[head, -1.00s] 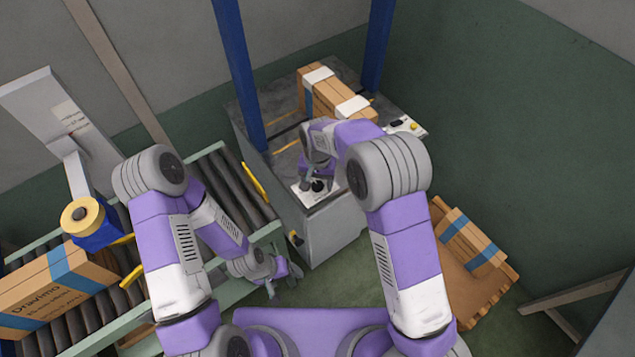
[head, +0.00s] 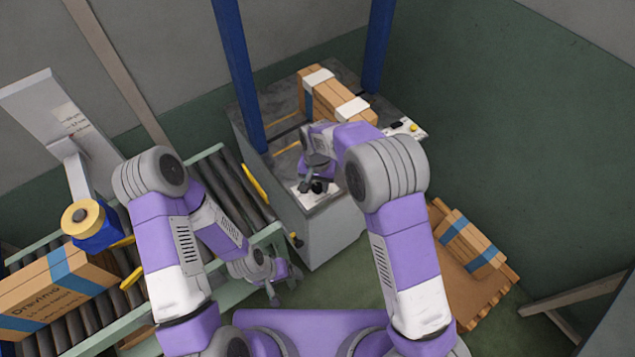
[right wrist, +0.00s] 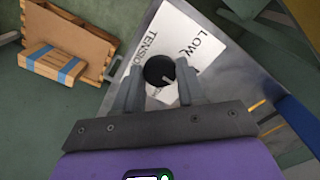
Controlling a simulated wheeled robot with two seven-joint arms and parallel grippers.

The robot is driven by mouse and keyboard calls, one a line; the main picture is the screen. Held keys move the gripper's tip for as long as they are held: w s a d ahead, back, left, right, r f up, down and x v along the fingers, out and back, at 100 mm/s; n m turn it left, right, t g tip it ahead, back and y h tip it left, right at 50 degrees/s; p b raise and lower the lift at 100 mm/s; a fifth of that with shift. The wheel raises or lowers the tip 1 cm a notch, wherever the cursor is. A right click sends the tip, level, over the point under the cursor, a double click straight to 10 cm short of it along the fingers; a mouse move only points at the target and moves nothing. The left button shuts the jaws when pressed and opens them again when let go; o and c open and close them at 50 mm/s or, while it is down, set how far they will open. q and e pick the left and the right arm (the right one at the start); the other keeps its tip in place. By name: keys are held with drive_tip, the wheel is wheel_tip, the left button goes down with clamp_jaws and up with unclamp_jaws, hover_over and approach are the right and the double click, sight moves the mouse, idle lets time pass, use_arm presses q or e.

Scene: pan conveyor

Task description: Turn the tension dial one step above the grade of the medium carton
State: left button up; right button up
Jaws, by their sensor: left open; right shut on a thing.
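The tension dial (right wrist: 158,71) is a round black knob with a pale mark, on a white plate (right wrist: 185,32) lettered "TENSION" and "LOW". In the head view the dial (head: 319,187) sits on the near corner of the grey machine. My right gripper (right wrist: 158,90) is shut on the dial, one finger on each side. My left gripper (head: 276,279) is open and empty beside the conveyor's near end. A carton with blue tape (head: 52,293) lies on the rollers, its small print unreadable. A carton with white tape (head: 333,95) lies on the machine. I cannot tell which carton is medium.
The grey machine (head: 335,235) has blue posts (head: 238,75) and a small panel with a yellow button (head: 413,127). A blue-taped carton (head: 468,243) rests on a brown tray or pallet (head: 463,292) at the right. A yellow tape roll (head: 82,217) stands over the roller conveyor.

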sight(318, 187)
drive_tip(key=m+p, duration=0.3)
drive_tip(key=m, duration=0.3)
drive_tip(key=shift+r, duration=0.15)
drive_tip(key=shift+m+p, duration=1.05)
drive_tip(key=shift+m, duration=1.65)
drive_tip(key=o, duration=1.1)
drive_tip(key=shift+c, duration=0.2)
wheel_tip(318, 187, up, 7)
drive_tip(key=shift+r+p, duration=0.2)
drive_tip(key=shift+p, duration=0.5)
